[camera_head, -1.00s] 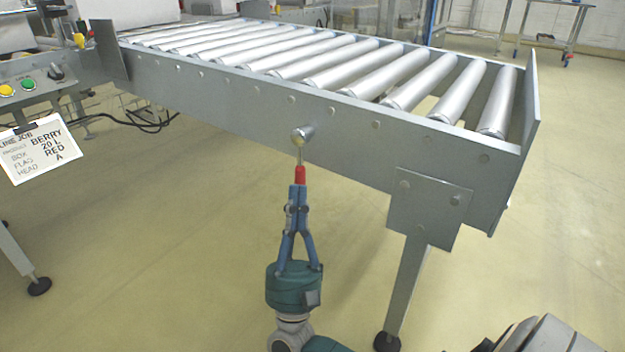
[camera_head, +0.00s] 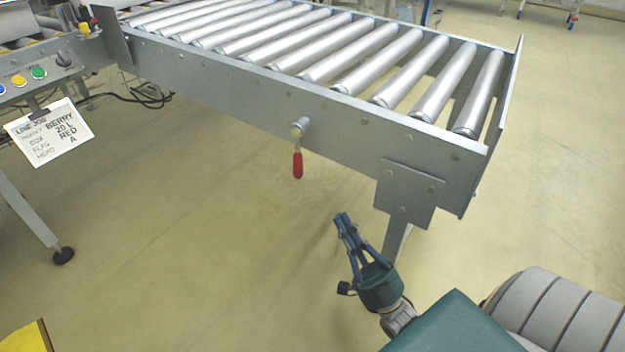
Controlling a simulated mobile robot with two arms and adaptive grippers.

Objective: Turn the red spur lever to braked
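The spur lever is on the near side face of the roller conveyor (camera_head: 230,92). Its round pivot (camera_head: 299,127) sticks out of the rail, and its red handle (camera_head: 298,166) hangs straight down below it. My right gripper (camera_head: 342,216) is below and to the right of the handle, clear of it and holding nothing that I can see. Its blue fingers point up and left and look close together, seen at an angle; their gap is unclear. My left gripper is not in view.
A white job card (camera_head: 50,133) and a panel with coloured buttons (camera_head: 39,73) are at the left. A conveyor leg (camera_head: 397,238) stands just behind my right gripper. A yellow object (camera_head: 25,338) is at the bottom left corner. The floor below the lever is clear.

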